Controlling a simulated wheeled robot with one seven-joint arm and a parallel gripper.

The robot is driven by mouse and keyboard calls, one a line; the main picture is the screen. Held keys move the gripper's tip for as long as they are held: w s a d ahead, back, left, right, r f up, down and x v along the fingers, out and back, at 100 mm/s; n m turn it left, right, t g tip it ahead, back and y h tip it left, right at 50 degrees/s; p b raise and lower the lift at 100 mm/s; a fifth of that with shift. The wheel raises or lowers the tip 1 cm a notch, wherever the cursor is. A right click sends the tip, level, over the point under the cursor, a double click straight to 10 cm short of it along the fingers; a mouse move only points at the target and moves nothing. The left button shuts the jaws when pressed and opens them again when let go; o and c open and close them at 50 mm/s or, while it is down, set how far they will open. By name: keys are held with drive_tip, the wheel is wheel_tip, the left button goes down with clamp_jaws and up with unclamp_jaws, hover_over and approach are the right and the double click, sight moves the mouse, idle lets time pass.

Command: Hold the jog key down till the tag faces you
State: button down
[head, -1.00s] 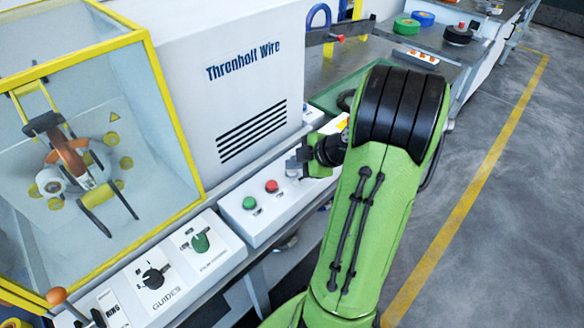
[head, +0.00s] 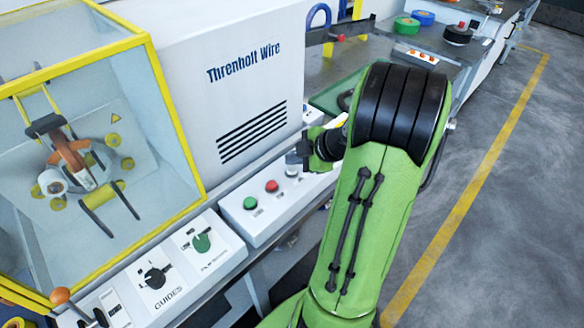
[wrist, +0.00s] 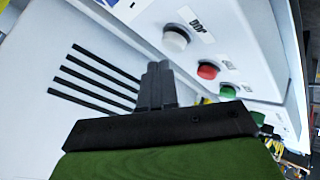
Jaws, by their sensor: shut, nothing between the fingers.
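The white jog key (wrist: 176,38) is a round button on the pale control box, with its label beside it in the wrist view. In the head view it shows just below my gripper (head: 299,154). The fingers of my gripper are shut and empty; in the wrist view their tips (wrist: 158,68) lie beside the key in the picture, with a gap showing between. The copper-coloured coil (head: 70,153) sits inside the yellow-framed guard at left. A small pale patch shows on its lower side, too small to tell whether it is the tag.
A red button (head: 272,186) and a green button (head: 250,203) are on the same box, left of the key. A green knob (head: 202,243) and a black knob (head: 154,278) are further left. The vented white machine housing (head: 230,90) rises behind the box.

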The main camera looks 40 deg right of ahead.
sight(293, 172)
wheel_tip(293, 172, up, 5)
drive_tip(key=p, duration=0.2)
drive_tip(key=shift+p, duration=0.35)
drive_tip(key=shift+a+r, duration=0.2)
drive_tip(key=shift+a, duration=0.1)
drive_tip(key=s+a+r+m+g+p, duration=0.1)
drive_tip(key=a+r+m+g+p, duration=0.15)
drive_tip(key=a+r, duration=0.4)
drive_tip(key=s+a+r+m+g+p, duration=0.1)
drive_tip(key=s+a+r+m+p, duration=0.2)
drive_tip(key=a, duration=0.7)
drive_tip(key=s+a+r+m+h+p, duration=0.2)
drive_tip(key=s+a+r+m+p, duration=0.2)
drive_tip(key=s, duration=0.6)
wheel_tip(293, 172, up, 3)
drive_tip(key=shift+s+a+r+m, duration=0.1)
drive_tip(key=shift+s+a+m, duration=0.25)
drive_tip(key=shift+a+m, duration=0.7)
